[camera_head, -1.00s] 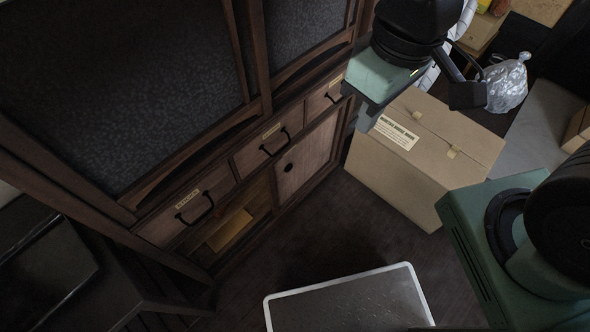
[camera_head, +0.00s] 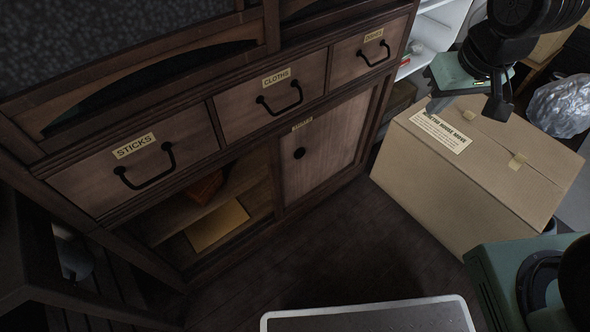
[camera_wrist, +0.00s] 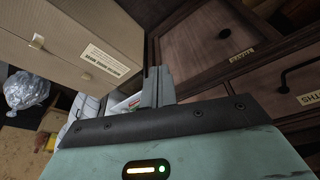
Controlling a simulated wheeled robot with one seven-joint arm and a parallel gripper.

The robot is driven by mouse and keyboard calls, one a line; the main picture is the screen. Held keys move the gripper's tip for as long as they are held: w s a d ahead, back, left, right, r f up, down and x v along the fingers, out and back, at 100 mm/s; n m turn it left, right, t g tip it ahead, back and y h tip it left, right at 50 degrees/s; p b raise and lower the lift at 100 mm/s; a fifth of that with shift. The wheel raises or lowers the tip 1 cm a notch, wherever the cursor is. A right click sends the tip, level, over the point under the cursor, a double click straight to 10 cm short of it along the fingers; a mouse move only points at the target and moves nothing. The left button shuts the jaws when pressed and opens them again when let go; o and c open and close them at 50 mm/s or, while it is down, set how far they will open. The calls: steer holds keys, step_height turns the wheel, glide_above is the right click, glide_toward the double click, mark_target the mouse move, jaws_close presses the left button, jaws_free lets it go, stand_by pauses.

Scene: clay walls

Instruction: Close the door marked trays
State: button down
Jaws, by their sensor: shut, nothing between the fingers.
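The trays door (camera_head: 330,145) is a light wooden panel with a round black knob and a small label on the frame above it, too small to read surely. It covers the right half of the cabinet's lower opening; the left half (camera_head: 215,205) is open. The door (camera_wrist: 200,45) also shows in the wrist view, with its knob and label. My gripper (camera_head: 438,104) is shut and empty, right of the door and above the cardboard box, apart from both. Its fingers (camera_wrist: 158,85) point toward the cabinet and box in the wrist view.
The cabinet has drawers labelled sticks (camera_head: 130,165), cloths (camera_head: 270,100) and a third (camera_head: 365,50). A large cardboard box (camera_head: 480,165) stands close right of the door. A white-rimmed panel (camera_head: 370,315) is at the bottom. Dark floor (camera_head: 350,240) between is clear.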

steer(key=w+d+f+m+t+b, duration=0.1)
steer(key=w+d+f+t+b, duration=0.25)
steer(key=w+f+b, duration=0.6)
steer(key=w+a+f+t+y+p, duration=0.1)
steer(key=w+a+f+y+p, duration=0.1)
steer(key=w+a+f+y, duration=0.5)
steer(key=m+g+y, duration=0.3)
steer(key=g+y, duration=0.2)
steer(key=y, duration=0.5)
glide_toward(280, 148)
steer(key=a+b, duration=0.1)
steer(key=w+b, duration=0.1)
steer(key=b, duration=0.1)
steer(key=w+a+b, duration=0.1)
steer(key=shift+a+f+t, duration=0.2)
steer(key=shift+a+t, duration=0.05)
steer(key=shift+a, duration=0.05)
steer(key=a+b, duration=0.1)
steer(key=s+a+b, duration=0.1)
steer(key=a, duration=0.1)
steer(key=shift+s+a+r, duration=0.1)
steer(key=shift+s, duration=0.05)
steer(key=shift+s+a+r+b, duration=0.15)
steer(key=shift+s+a+b, duration=0.15)
steer(key=shift+a+b, duration=0.15)
